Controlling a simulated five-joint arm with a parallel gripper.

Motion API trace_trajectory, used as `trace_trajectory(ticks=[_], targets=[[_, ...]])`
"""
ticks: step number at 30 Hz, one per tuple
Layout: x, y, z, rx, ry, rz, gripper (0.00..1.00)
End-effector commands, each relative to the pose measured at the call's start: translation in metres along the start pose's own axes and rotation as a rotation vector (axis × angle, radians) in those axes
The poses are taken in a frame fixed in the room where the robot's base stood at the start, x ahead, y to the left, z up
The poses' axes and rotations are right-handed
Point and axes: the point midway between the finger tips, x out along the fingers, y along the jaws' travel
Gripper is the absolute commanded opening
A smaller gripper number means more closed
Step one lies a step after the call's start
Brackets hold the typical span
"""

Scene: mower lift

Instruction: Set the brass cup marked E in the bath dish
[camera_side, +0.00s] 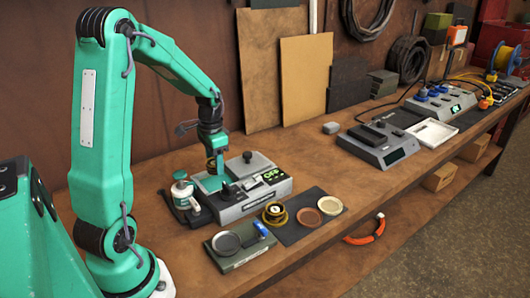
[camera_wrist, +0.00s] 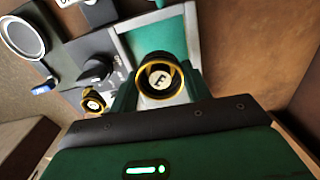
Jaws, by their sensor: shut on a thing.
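My gripper (camera_side: 212,166) is shut on a brass cup (camera_wrist: 160,80) marked E. In the wrist view the letter shows on its pale round face, inside a gold rim. In the side view the cup is small and mostly hidden by the jaws. They are over the teal panel (camera_wrist: 155,45) on the left of the grey device (camera_side: 255,186); any gap below is hard to judge. A dark round dish (camera_side: 228,243) sits on a green slab at the front and also shows in the wrist view (camera_wrist: 23,38). No label tells me whether it is the bath dish.
A second brass cup (camera_side: 275,211) stands right of the slab, with a terracotta dish (camera_side: 308,217) and a cream dish (camera_side: 330,205) on a dark mat. The bench between mat and grey scale (camera_side: 380,145) is mostly clear.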

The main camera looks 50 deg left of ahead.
Motion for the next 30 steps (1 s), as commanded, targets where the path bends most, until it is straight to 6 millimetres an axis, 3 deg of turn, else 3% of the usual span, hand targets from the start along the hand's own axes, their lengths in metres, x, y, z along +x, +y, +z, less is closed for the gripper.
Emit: trace_trajectory(ticks=[11, 30], targets=[[0.012, 0.0, 0.0, 0.0, -0.002, 0.001, 0.25], [0.054, 0.0, 0.0, 0.0, -0.001, 0.001, 0.25]])
